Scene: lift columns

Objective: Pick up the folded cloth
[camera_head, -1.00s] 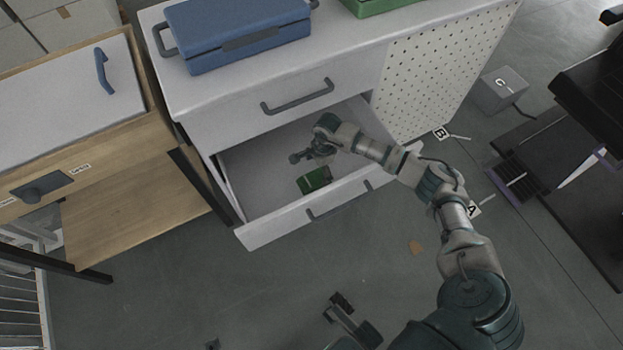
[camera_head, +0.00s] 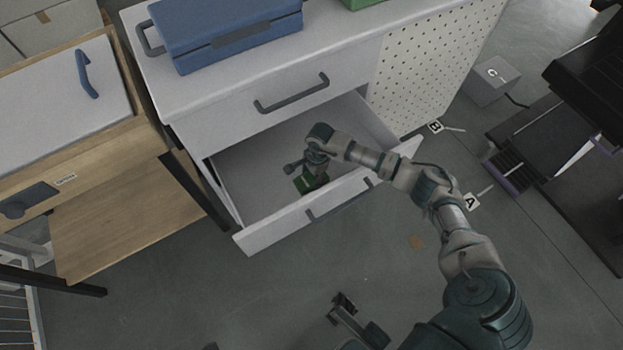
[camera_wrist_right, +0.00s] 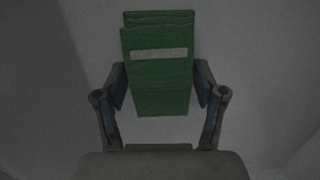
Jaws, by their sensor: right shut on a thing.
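The folded cloth is green with a pale stripe. In the right wrist view the cloth (camera_wrist_right: 158,80) sits between the two fingers of my right gripper (camera_wrist_right: 160,90), which touch its sides. In the head view the cloth (camera_head: 304,184) is partly hidden by the gripper, inside the open lower drawer (camera_head: 262,160). My right gripper (camera_head: 312,176) reaches down into that drawer and is shut on the cloth. I cannot tell whether the cloth rests on the drawer floor. My left gripper (camera_head: 345,305) shows at the bottom of the head view, away from the drawer; its jaw state is unclear.
The drawer front (camera_head: 330,215) and side walls surround my right gripper. A shut upper drawer with a grey handle (camera_head: 291,95) is above. A blue toolbox (camera_head: 225,30) stands on the cabinet top. A wooden-framed unit (camera_head: 120,200) stands at left.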

